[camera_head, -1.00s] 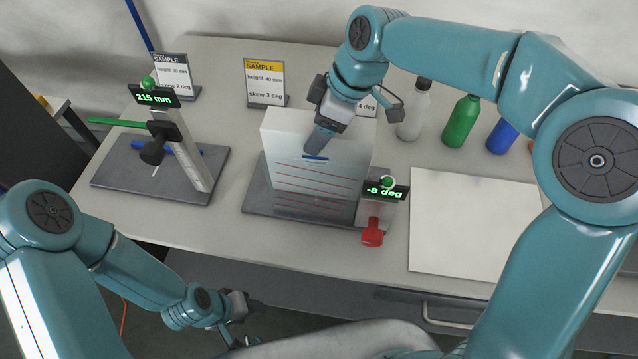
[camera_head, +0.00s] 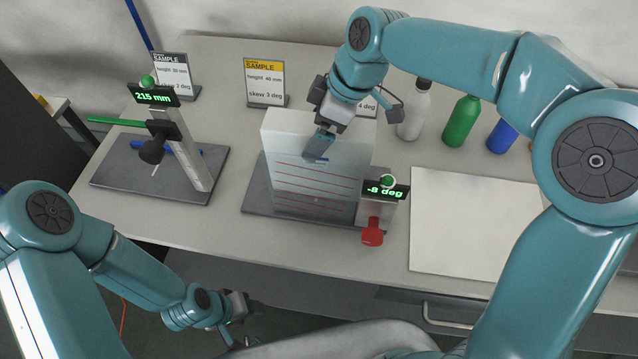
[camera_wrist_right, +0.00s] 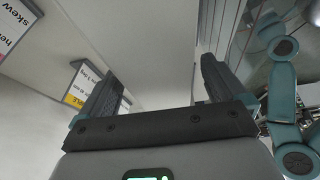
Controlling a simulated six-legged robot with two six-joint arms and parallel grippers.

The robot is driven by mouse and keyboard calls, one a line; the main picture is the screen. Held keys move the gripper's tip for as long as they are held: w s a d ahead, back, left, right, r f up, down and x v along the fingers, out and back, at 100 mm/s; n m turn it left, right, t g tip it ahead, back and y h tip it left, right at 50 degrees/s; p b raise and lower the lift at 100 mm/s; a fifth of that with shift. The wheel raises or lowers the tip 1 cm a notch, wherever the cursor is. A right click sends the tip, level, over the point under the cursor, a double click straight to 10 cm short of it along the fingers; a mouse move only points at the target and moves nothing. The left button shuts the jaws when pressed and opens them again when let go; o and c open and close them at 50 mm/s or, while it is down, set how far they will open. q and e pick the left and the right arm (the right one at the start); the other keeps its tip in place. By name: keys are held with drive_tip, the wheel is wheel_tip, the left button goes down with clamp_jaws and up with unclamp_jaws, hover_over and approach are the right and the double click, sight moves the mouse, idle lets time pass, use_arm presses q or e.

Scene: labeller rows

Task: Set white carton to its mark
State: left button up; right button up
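The white carton (camera_head: 290,150) stands upright on a dark base plate (camera_head: 252,203), with several red lines across its front. A small blue strip (camera_head: 318,159) shows on that front, partly covered by my right gripper. My right gripper (camera_head: 320,147) is at the upper front of the carton. In the right wrist view the two fingers of this gripper (camera_wrist_right: 160,88) stand wide apart, with a pale surface beyond them. I cannot tell whether a finger touches the carton. My left gripper (camera_head: 240,308) hangs low in front of the table; its fingers are too small to judge.
A red knob (camera_head: 372,232) sits below a display (camera_head: 387,189) reading -8 deg. A height stand (camera_head: 190,160) at left reads 215 mm. Sample cards (camera_head: 265,82) and bottles (camera_head: 461,122) stand behind. A bare white sheet (camera_head: 470,225) lies at right.

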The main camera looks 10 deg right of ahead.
drive_tip(key=p+v, duration=0.1)
drive_tip(key=v, duration=1.5)
drive_tip(key=shift+s+d+r, duration=0.1)
drive_tip(key=shift+s+r, duration=0.05)
drive_tip(key=shift+s, duration=0.05)
